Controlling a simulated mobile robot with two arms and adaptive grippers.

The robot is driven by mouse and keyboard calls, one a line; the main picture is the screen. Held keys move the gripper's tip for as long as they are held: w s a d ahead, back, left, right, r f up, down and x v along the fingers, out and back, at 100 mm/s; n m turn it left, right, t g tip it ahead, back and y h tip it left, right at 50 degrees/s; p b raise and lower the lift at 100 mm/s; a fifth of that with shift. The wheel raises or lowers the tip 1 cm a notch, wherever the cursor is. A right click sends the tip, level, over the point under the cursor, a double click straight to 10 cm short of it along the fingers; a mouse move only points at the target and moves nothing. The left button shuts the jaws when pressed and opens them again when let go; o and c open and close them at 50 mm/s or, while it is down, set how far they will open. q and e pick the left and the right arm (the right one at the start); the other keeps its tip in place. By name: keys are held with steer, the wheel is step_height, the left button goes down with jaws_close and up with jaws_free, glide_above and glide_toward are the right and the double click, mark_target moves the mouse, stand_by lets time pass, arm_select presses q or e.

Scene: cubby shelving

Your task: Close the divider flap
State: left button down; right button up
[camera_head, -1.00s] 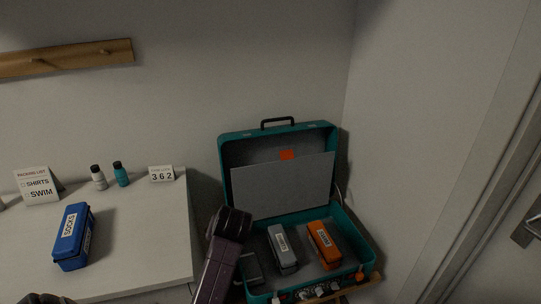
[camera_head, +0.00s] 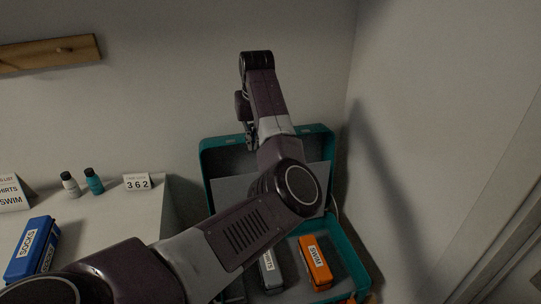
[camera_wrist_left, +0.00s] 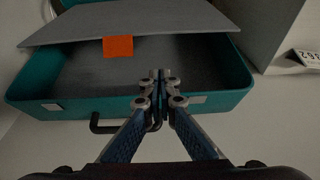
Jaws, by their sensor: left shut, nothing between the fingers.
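The teal suitcase (camera_head: 226,153) stands open with its lid upright against the wall side. The grey divider flap (camera_head: 232,190) leans in front of the lid, partly hidden by my left arm. In the left wrist view the flap (camera_wrist_left: 190,18) stands away from the lid (camera_wrist_left: 235,85), leaving a gap. Its orange tab (camera_wrist_left: 118,46) shows there; my arm hides it in the head view. My left gripper (camera_head: 249,145) points down at the lid's top edge. In the wrist view its fingertips (camera_wrist_left: 160,76) are shut and empty, over the lid opening near the black handle (camera_wrist_left: 98,124).
An orange SWIM case (camera_head: 316,262) and a grey SHIRTS case (camera_head: 270,270) lie in the suitcase base. A white table (camera_head: 130,225) at left holds a blue SOCKS case (camera_head: 33,250), two small bottles and a 362 card (camera_head: 137,182). A wall stands close at right.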

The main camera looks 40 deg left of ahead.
arm_select(q)
steer(key=w+p+x, duration=0.1)
steer(key=p+x, duration=0.1)
steer(key=x, duration=0.7)
steer(key=s+d, duration=0.1)
steer(key=s+d+p, duration=0.1)
steer(key=d, duration=0.1)
steer(key=shift+s+d+r, duration=0.15)
steer(key=shift+s+r, duration=0.2)
steer(key=shift+s, duration=0.05)
arm_select(e)
steer(key=r, duration=0.1)
steer(key=s+r, duration=0.1)
steer(key=r, duration=0.1)
steer(key=shift+s+d, duration=0.1)
steer(key=shift+s, duration=0.15)
arm_select(q)
steer(key=shift+f, duration=0.1)
arm_select(e)
steer(key=shift+w, duration=0.15)
